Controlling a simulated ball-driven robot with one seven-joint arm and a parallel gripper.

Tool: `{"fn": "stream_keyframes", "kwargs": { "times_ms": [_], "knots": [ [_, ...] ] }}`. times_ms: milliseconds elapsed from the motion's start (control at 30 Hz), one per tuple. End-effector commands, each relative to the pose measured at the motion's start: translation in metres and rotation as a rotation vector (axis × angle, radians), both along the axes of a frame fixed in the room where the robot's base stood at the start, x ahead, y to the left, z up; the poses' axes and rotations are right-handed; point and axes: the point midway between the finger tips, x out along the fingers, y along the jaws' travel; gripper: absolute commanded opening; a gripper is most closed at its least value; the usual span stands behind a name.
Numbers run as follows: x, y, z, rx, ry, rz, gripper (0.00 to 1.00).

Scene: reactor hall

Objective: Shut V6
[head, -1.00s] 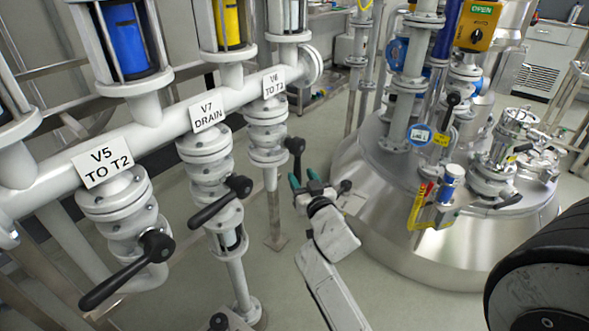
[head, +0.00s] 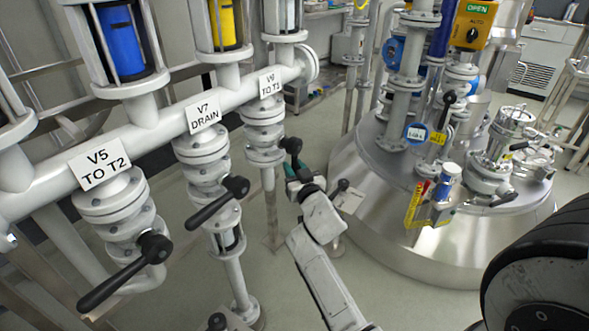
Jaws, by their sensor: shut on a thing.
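The V6 valve (head: 265,132) is a white flanged body under the pipe, below the label "V6 TO T1" (head: 270,83). Its black lever handle (head: 292,148) sticks out to the right of the body and hangs downward. My gripper (head: 297,174), with teal fingertips, is at the lower end of that handle and shut on it. The fingers and wrist hide the handle's lower end.
The V7 valve (head: 203,150) with its black handle (head: 218,202) and the V5 valve (head: 115,210) with its handle (head: 125,273) stand left of V6. A steel tank (head: 380,215) with fittings is close on the right. Open floor lies below.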

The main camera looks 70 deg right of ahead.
Motion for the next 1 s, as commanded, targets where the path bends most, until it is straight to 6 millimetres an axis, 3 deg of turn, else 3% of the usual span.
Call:
{"fn": "stream_keyframes", "kwargs": {
  "times_ms": [200,667,1000],
  "knots": [
    [0.0,0.0,0.0,0.0,0.0,0.0,0.0],
    [0.0,0.002,0.001,0.015,-0.003,0.001,0.0],
    [0.004,0.015,0.008,0.183,-0.043,0.003,0.0]
  ]
}}
